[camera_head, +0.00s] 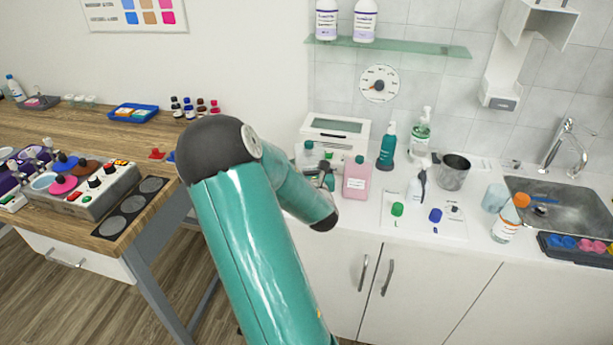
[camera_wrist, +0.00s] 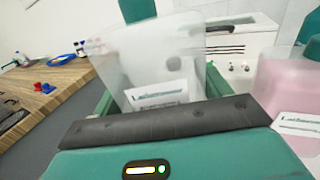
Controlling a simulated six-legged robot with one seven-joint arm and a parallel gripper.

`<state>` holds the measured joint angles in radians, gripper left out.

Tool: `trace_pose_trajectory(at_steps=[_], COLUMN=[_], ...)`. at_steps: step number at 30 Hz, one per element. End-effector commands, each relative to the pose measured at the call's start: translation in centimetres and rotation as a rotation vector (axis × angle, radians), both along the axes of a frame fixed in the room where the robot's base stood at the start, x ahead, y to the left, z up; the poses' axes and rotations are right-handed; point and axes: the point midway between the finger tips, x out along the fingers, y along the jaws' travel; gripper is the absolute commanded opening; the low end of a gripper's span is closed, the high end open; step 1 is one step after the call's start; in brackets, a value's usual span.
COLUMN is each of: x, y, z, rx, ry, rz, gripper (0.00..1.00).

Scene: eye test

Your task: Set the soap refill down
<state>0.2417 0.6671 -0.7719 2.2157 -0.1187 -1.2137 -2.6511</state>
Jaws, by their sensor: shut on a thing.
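My gripper (camera_wrist: 160,108) is shut on a clear, see-through container with a white printed label, which I take to be the soap refill (camera_wrist: 160,68). The container leans slightly in the wrist view. In the head view my gripper (camera_head: 325,177) is small and partly hidden by my arm, at the counter's front left. A clear container with a green cap (camera_head: 308,157) shows there beside it. I cannot tell whether its base touches the counter.
A pink bottle (camera_head: 356,180) stands close on the right of my gripper. A white box-shaped machine (camera_head: 335,132) is behind. Green pump bottles (camera_head: 388,147), a metal cup (camera_head: 453,172) and a sink (camera_head: 565,205) lie further right. A wooden table (camera_head: 60,125) is at left.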

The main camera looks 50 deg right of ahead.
Motion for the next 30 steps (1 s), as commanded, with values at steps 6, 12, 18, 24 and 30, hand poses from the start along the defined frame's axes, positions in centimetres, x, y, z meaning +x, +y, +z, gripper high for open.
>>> trace_pose_trajectory(at_steps=[6,12,18,24,30], x=[1.4,1.7,1.7,1.7,1.7], y=[-0.7,-1.0,-0.9,-0.9,-0.9], z=[-1.8,-4.4,-5.2,-5.5,-5.6], rx=[-0.001,0.001,-0.002,-0.001,-0.001], ry=[-0.001,0.001,-0.002,-0.001,-0.001], rz=[0.000,-0.001,0.000,0.000,0.000], gripper=[0.52,0.52,0.52,0.52,0.98])
